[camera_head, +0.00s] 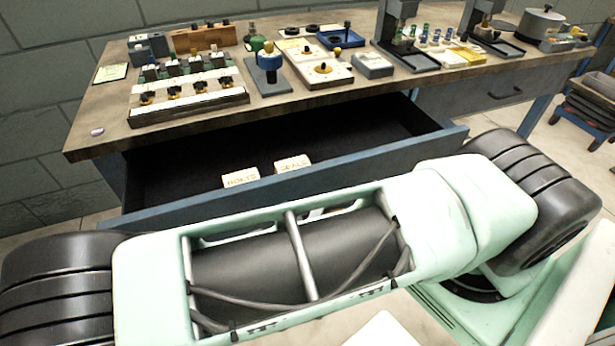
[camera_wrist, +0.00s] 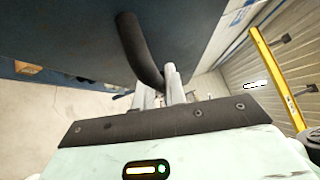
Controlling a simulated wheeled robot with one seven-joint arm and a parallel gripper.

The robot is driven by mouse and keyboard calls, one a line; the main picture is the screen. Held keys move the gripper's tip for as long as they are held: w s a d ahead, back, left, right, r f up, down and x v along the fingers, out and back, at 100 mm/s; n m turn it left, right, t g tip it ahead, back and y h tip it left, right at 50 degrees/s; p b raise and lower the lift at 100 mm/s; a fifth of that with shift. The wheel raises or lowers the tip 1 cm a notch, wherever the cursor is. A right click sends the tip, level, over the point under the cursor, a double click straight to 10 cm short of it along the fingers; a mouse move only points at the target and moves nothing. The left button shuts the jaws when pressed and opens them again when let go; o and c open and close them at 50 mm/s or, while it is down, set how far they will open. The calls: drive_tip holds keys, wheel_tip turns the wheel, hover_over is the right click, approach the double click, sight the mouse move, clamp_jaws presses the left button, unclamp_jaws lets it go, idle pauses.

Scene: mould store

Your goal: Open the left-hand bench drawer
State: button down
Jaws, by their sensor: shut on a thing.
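The left-hand bench drawer (camera_head: 345,168) stands pulled well out from under the bench top in the head view. Its dark inside is visible and looks mostly empty, with two small labelled pieces, one reading BOLTS (camera_head: 241,178) and one SEALS (camera_head: 292,163), near its front. In the wrist view the dark curved drawer handle (camera_wrist: 136,45) runs down to my gripper (camera_wrist: 162,88), whose pale fingers are shut on it. The drawer front (camera_wrist: 75,40) fills the upper left there. My arm hides the handle and gripper in the head view.
The bench (camera_head: 85,135) carries fixtures, a blue tray (camera_head: 340,38) and a pot (camera_head: 540,22) on top. The right-hand drawer (camera_head: 470,97) is shut. A blue-framed rack (camera_head: 590,105) stands at the far right. A yellow post (camera_wrist: 276,75) shows in the wrist view.

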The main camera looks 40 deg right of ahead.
drive_tip(key=s+a, duration=0.2)
drive_tip(key=s, duration=0.5)
drive_tip(key=shift+s+p, duration=0.2)
drive_tip(key=shift+p, duration=0.25)
drive_tip(key=c, duration=1.5)
unclamp_jaws()
drive_tip(key=shift+o, duration=0.2)
drive_tip(key=shift+a, duration=0.1)
drive_tip(key=b+v, duration=0.2)
drive_tip(key=v, duration=1.5)
drive_tip(key=shift+a, duration=0.15)
drive_tip(key=shift+f, duration=0.1)
